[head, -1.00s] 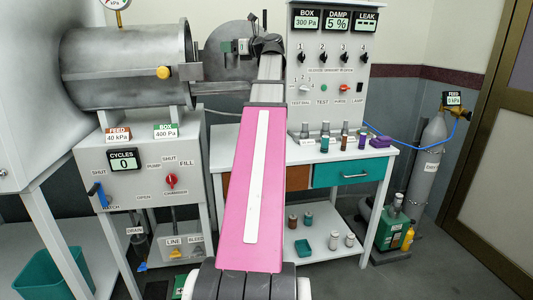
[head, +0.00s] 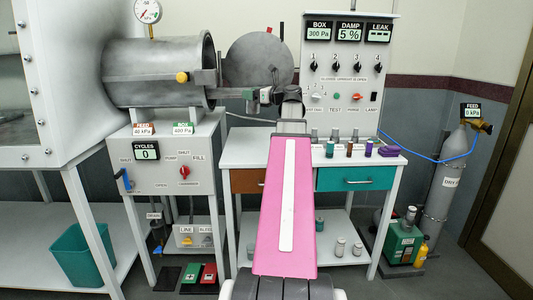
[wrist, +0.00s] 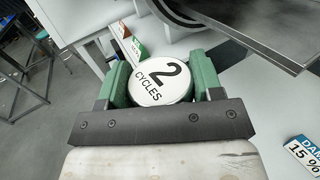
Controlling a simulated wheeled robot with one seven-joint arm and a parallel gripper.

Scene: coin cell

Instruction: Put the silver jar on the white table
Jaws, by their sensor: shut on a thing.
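My gripper (wrist: 160,78) has green fingers closed on the two sides of a round jar with a white lid (wrist: 163,84). The lid reads "2 CYCLES". The jar's side wall is hidden in the wrist view, so its colour does not show. In the head view my gripper (head: 249,94) points left, in front of the steel chamber and its round door, and the held jar cannot be made out. The white table (head: 247,150) stands below and to the right, with drawers under its top. Several silver jars (head: 335,134) stand at its back, under the control panel.
The steel chamber (head: 155,72) and panel (head: 343,75) rise around my gripper. More silver jars (head: 340,248) stand on the lower shelf.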

